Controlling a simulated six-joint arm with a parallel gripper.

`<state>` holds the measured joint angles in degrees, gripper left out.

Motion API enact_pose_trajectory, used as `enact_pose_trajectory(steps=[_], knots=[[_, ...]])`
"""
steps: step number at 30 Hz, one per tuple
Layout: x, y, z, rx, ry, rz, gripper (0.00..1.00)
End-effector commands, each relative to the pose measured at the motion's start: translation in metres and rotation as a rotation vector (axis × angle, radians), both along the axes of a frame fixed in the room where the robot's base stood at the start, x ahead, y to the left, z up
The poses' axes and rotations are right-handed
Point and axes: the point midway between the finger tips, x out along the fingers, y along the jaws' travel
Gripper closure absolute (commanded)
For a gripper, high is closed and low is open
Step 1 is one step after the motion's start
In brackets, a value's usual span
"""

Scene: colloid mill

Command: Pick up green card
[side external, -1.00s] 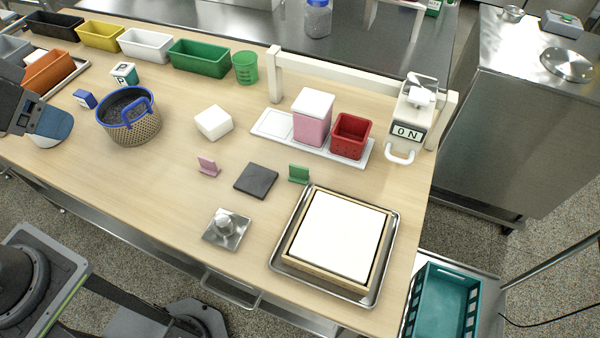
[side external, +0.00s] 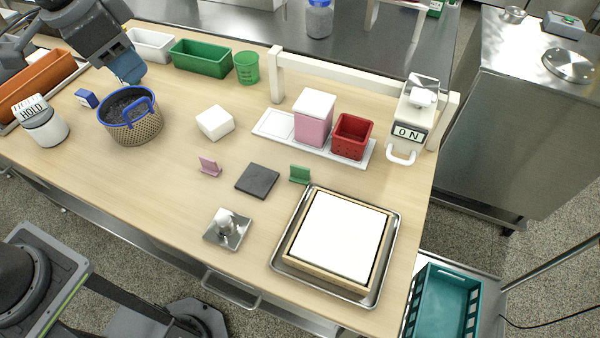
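The small green card (side external: 299,174) stands upright on the wooden table, just right of a dark square tile and above the framed white block's tray. My gripper (side external: 130,78) is at the upper left, above the far rim of the blue-handled basket and well away from the card. Its fingertips point down and look blue. I cannot make out a gap between them or anything held.
A pink card (side external: 209,167), dark tile (side external: 257,181), metal weight (side external: 227,228) and metal tray (side external: 275,262) surround the card. The basket (side external: 134,128), white block (side external: 215,123), pink container (side external: 313,117) and red bin (side external: 351,136) stand farther back. A HOLD sign (side external: 40,120) stands left.

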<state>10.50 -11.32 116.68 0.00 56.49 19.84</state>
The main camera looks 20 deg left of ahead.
Motion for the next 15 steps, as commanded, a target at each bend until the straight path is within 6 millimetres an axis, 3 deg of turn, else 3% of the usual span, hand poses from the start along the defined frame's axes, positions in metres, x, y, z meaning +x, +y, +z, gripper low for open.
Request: enact_pose_trajectory(steps=[3,8,15], knots=[[0.038,-0.031,-0.013,0.042,0.054,-0.163,0.63],[0.081,-0.077,-0.042,0.094,0.116,-0.383,0.63],[0.124,-0.151,-0.111,0.161,0.202,-0.706,0.63]])
